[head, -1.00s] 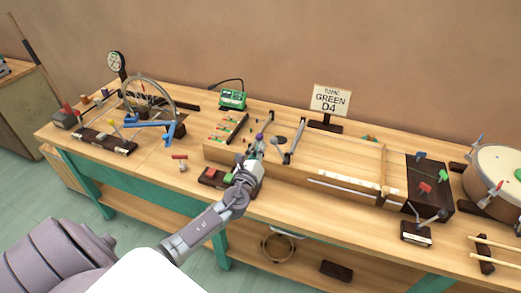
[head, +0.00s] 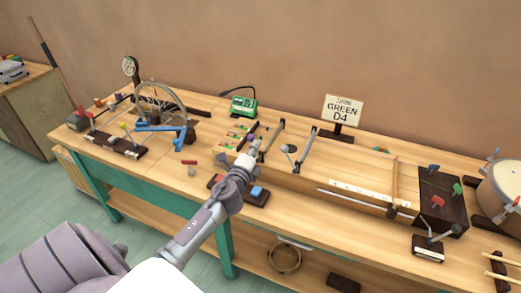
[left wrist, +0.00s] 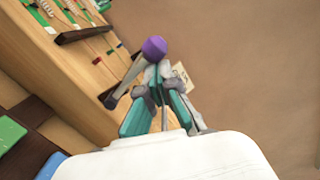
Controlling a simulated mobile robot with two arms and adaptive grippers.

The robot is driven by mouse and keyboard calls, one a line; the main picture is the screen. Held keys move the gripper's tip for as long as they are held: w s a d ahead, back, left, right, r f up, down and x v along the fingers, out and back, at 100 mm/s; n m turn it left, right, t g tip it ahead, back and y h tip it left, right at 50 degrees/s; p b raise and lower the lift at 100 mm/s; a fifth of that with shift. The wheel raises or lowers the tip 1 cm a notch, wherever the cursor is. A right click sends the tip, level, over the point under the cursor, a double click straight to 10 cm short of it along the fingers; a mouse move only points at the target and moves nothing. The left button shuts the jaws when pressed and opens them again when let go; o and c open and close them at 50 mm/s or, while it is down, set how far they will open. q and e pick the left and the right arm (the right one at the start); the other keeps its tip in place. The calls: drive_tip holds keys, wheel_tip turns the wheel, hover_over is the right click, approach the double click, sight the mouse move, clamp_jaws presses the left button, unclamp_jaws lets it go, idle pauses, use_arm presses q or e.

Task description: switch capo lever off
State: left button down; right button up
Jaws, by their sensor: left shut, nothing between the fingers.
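A lever with a purple ball knob (left wrist: 153,47) stands out from the long wooden box in the left wrist view; I take it as the capo lever. Its grey arm runs down to a dark pivot at the box edge. My left gripper (left wrist: 163,88) is shut and empty, its fingertips close below and beside the knob. Whether they touch cannot be told. In the head view my left gripper (head: 252,148) is over the left end of the wooden box (head: 300,183), and it partly hides the lever there. My right gripper is out of view.
Dark bars (head: 272,136) stand on the box right of the gripper. A green device (head: 243,106) and a GREEN D4 sign (head: 342,109) stand behind. A block with coloured buttons (head: 258,191) lies in front, under my arm. A wheel stand (head: 162,100) is left.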

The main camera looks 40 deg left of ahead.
use_arm(q)
drive_tip(key=shift+s+a+f+n, duration=0.1)
drive_tip(key=shift+a+n, duration=0.35)
drive_tip(key=shift+n, duration=0.25)
drive_tip(key=shift+s+a+n, duration=0.1)
drive_tip(key=shift+a+n, duration=0.3)
drive_tip(key=shift+n, duration=0.3)
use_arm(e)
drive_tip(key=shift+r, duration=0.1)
